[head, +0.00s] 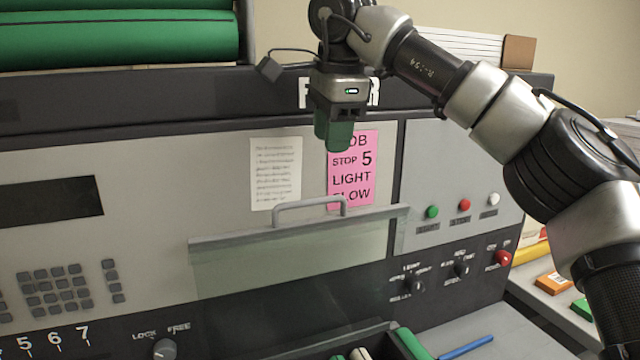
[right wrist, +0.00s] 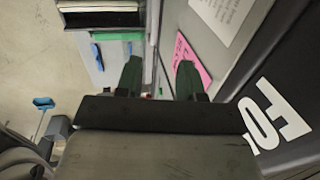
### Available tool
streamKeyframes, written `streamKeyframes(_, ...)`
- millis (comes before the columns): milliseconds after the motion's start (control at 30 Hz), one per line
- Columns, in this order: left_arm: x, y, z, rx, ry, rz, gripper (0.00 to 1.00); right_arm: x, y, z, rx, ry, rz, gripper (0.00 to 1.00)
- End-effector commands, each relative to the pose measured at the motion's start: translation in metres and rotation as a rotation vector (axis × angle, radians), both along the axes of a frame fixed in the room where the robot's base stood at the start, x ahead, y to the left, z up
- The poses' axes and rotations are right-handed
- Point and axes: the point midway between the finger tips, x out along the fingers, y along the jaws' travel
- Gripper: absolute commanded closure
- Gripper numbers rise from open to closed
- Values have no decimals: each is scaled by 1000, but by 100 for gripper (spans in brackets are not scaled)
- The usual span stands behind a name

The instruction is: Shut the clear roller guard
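The clear roller guard (head: 290,262) is a see-through panel with a grey bar along its top edge, on the front of the machine in the head view. A grey loop handle (head: 308,202) stands up from that bar. The panel hangs above the green rollers at the bottom edge; I cannot tell its exact tilt. My right gripper (head: 335,138) points down, above the handle and apart from it, in front of a pink note. In the right wrist view its two dark green fingers (right wrist: 159,68) are spread with nothing between them. My left gripper is out of view.
Green rollers (head: 408,343) show partly at the bottom edge. Round buttons (head: 465,205) and knobs (head: 461,269) sit right of the guard. A keypad (head: 60,290) is at left. The pink note (head: 353,180) and a white sheet (head: 275,173) are on the panel behind.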

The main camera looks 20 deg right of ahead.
Motion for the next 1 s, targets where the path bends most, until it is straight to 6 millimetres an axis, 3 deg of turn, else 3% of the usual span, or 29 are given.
streamKeyframes(300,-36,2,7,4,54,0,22,11,0,-54,-1,5,1,62)
streamKeyframes(500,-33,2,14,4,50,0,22,18,1,-84,1,3,1,62)
streamKeyframes(733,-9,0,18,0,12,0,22,21,1,-100,1,1,0,62)
streamKeyframes(1000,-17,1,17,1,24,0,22,21,1,-101,1,0,0,65)
